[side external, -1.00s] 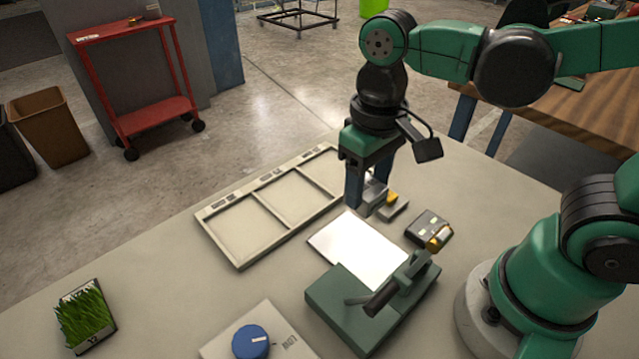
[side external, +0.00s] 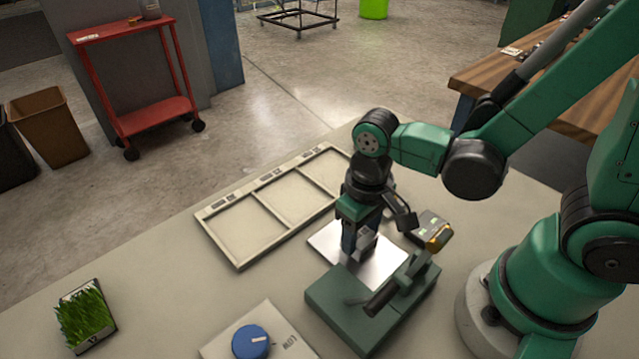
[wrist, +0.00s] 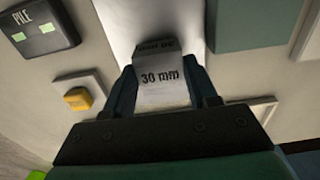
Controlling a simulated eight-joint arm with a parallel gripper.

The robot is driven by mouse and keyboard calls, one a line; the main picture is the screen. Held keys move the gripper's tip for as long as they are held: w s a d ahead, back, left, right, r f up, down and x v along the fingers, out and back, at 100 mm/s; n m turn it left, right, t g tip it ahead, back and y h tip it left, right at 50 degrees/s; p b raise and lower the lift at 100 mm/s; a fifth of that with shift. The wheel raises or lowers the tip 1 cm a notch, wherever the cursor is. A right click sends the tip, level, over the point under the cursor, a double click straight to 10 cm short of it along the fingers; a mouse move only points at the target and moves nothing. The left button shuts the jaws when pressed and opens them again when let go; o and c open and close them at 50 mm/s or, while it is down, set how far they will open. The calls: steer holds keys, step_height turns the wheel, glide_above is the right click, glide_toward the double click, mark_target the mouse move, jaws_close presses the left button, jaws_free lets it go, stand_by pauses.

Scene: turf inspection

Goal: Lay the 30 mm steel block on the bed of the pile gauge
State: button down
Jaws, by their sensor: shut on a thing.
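My gripper (side external: 358,247) is shut on the steel block (side external: 367,243), between its two dark fingers. In the wrist view the block (wrist: 162,93) shows a face marked "30 mm", with my gripper's fingers (wrist: 163,86) on either side. The pile gauge has a green body (side external: 335,300) with a lever, and a pale, shiny bed plate (side external: 378,268). The block is over the bed, near its far side in the side view. I cannot tell whether its underside touches the plate. The bed (wrist: 120,22) also shows behind the block in the wrist view.
A dark box marked "PILE" (wrist: 40,27) and a yellow button (wrist: 78,98) are beside the bed. An empty compartment tray (side external: 240,245) lies to the left. A turf sample (side external: 85,318) and a blue knob (side external: 251,342) are at the front. The table between them is clear.

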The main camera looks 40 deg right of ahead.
mark_target(360, 236)
steer(key=shift+f, duration=0.15)
steer(key=shift+c, duration=1.2)
jaws_free()
step_height(360, 236, up, 12)
steer(key=w+d+t, duration=0.4)
steer(key=d+t, duration=0.2)
steer(key=t, duration=0.1)
steer(key=shift+w+f, duration=0.15)
steer(key=shift+f, duration=0.05)
